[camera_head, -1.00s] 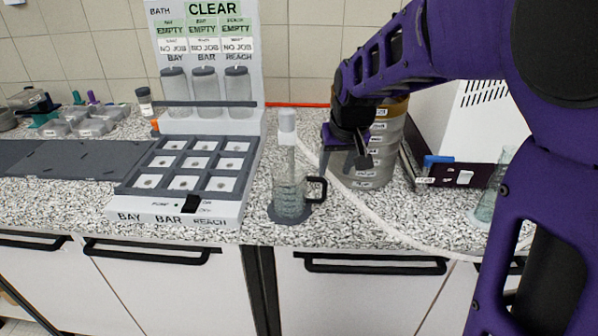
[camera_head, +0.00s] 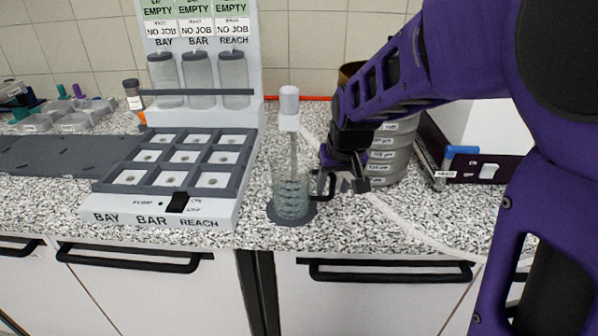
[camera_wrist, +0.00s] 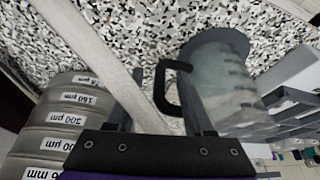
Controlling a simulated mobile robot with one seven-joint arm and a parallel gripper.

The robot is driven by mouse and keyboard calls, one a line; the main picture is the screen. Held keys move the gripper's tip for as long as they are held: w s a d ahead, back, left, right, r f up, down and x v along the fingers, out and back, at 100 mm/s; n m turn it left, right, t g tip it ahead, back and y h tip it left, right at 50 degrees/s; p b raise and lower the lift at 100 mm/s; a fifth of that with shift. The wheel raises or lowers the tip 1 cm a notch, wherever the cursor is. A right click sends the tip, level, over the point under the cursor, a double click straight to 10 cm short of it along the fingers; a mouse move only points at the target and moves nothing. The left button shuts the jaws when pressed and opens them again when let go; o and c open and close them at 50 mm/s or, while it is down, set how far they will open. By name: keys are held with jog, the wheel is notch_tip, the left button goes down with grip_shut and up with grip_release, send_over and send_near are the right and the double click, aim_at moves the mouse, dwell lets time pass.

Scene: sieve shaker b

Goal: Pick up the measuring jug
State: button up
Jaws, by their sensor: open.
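The measuring jug (camera_head: 291,198) is clear with dark markings and a black handle on its right side. It stands upright on a dark round base on the counter. A white-capped upright stem (camera_head: 289,110) rises at the jug. My gripper (camera_head: 347,184) is just right of the handle, open and empty. In the wrist view the jug (camera_wrist: 222,85) is at the upper right, and its black handle (camera_wrist: 172,88) lies between the two fingers of my gripper (camera_wrist: 165,95), near the right finger. I cannot tell whether they touch.
A stack of labelled sieves (camera_head: 393,150) stands close behind my gripper. A pale hose (camera_head: 405,225) runs across the counter. The white rack with square compartments (camera_head: 160,215) is left of the jug. A dark box with a blue part (camera_head: 470,165) is at the right.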

jog(key=shift+w, duration=0.1)
jog(key=shift+c, duration=0.2)
grip_shut()
dwell(1.2)
